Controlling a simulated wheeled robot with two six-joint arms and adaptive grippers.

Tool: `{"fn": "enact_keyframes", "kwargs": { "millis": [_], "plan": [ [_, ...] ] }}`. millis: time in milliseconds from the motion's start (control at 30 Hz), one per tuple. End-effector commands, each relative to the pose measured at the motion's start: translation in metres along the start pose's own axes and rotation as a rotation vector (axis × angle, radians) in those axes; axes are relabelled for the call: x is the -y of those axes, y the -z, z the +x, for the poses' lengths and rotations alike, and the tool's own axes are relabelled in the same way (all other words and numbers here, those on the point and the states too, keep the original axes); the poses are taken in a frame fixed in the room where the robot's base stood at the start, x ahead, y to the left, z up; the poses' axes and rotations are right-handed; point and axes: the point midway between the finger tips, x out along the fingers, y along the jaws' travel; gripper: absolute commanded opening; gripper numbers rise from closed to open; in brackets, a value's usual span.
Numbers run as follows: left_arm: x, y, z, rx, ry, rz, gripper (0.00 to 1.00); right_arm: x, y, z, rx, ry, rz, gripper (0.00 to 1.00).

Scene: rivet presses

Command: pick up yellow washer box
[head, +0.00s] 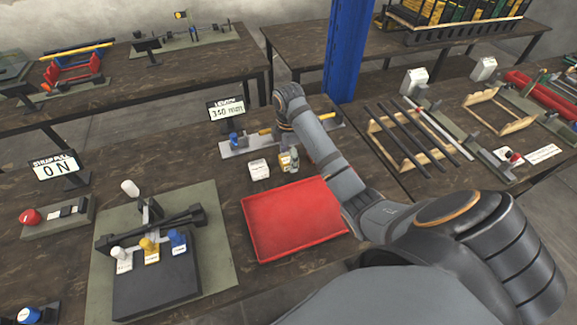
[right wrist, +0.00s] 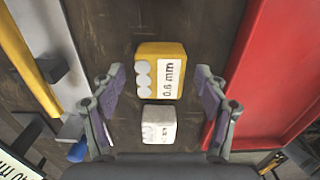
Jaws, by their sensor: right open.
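The yellow washer box (right wrist: 172,60), labelled 0.6 mm, lies on the dark wooden table with three pale discs beside its label. A white box (right wrist: 158,124) stands just below it in the right wrist view. My right gripper (right wrist: 159,82) is open, its fingers apart on either side of the yellow box, with nothing held. In the head view the yellow box (head: 285,161) shows small and partly hidden by my right arm, with the white box (head: 258,169) to its left. My left gripper is not in view.
The red tray (head: 295,218) lies just in front of the boxes. A measuring bench with a yellow bar and a display sign (head: 226,109) stands behind them. A press on a green mat (head: 105,215) is at left. A rack with dark rods (head: 405,135) is at right.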

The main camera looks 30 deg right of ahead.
Motion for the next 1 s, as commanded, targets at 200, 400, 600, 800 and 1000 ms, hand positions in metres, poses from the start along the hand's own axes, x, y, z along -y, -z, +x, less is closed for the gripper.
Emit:
{"fn": "enact_keyframes", "kwargs": {
  "millis": [200,400,600,800,1000],
  "plan": [
    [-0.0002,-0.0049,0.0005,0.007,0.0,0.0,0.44,-0.0005,0.0002,0.0067,-0.001,-0.002,-0.001,0.74],
    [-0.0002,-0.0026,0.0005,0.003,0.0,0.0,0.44,-0.0003,0.0001,0.0067,-0.001,-0.002,-0.001,0.53],
    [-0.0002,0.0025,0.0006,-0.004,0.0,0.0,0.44,-0.0002,0.0001,0.0068,-0.001,-0.001,-0.001,0.26],
    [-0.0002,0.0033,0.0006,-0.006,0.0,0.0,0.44,-0.0003,0.0001,0.0067,-0.001,-0.001,-0.001,0.12],
    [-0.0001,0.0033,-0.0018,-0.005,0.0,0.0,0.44,-0.0004,0.0,0.0027,0.0,-0.002,-0.001,0.12]
  ]
}}
